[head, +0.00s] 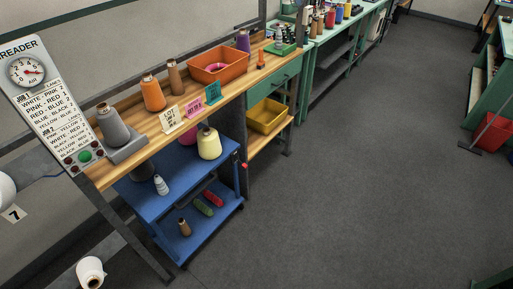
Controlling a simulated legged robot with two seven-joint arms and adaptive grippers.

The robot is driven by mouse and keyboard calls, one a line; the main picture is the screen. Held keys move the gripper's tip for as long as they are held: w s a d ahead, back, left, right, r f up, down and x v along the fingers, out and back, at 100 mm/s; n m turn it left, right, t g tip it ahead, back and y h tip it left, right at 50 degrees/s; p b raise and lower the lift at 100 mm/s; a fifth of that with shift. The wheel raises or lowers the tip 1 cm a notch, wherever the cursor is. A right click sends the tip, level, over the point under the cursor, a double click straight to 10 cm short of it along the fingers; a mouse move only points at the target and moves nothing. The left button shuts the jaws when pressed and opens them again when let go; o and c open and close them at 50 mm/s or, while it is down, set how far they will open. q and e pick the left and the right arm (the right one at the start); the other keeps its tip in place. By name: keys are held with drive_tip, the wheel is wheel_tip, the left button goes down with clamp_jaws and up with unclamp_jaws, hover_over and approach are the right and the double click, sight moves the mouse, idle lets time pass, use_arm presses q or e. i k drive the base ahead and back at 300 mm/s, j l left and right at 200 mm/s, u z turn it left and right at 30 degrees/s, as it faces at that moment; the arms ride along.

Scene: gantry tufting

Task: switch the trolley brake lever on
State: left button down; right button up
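The blue two-shelf trolley (163,205) stands partly under the wooden workbench, left of centre in the head view. A small dark lever-like part with a red tip (244,166) shows at the trolley's right upper corner. It may be the brake lever, but it is too small to tell its setting. A cream yarn cone (209,144) and a grey-white cone (161,185) stand on the top shelf. Green, red and brown spools lie or stand on the lower shelf (222,212). Neither of my grippers is in view.
The wooden bench (183,87) carries cones, cards and an orange bin (217,67). A yellow bin (267,115) sits below it, right of the trolley. A reader panel (50,100) stands at left. Grey floor (350,190) to the right is clear.

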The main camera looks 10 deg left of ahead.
sight(245, 165)
drive_tip(key=i+j+z, duration=0.4)
drive_tip(key=i+j, duration=0.4)
